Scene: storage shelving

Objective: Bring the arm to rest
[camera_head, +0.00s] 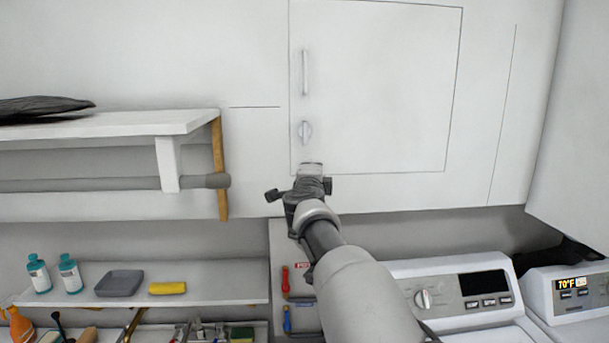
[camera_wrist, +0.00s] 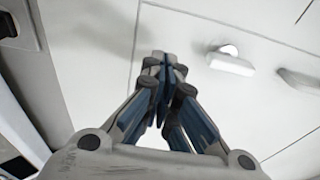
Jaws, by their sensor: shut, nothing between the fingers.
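My gripper (camera_head: 311,168) is raised in front of the lower left corner of a white cabinet door (camera_head: 385,90). In the wrist view my gripper (camera_wrist: 162,62) has its fingertips together, with nothing between them. The door looks closed. It has a vertical handle (camera_head: 305,72) and a small knob (camera_head: 304,132) below it, just above my gripper in the head view. A light handle-like piece (camera_wrist: 230,62) shows to the right of the fingertips in the wrist view. Whether the fingertips touch the door cannot be told.
A white shelf (camera_head: 120,124) with a rod (camera_head: 80,185) juts out at left. A lower shelf (camera_head: 215,283) holds two bottles (camera_head: 70,274), a grey tray (camera_head: 119,283) and a yellow block (camera_head: 167,288). Washer-like machines (camera_head: 461,287) stand at lower right.

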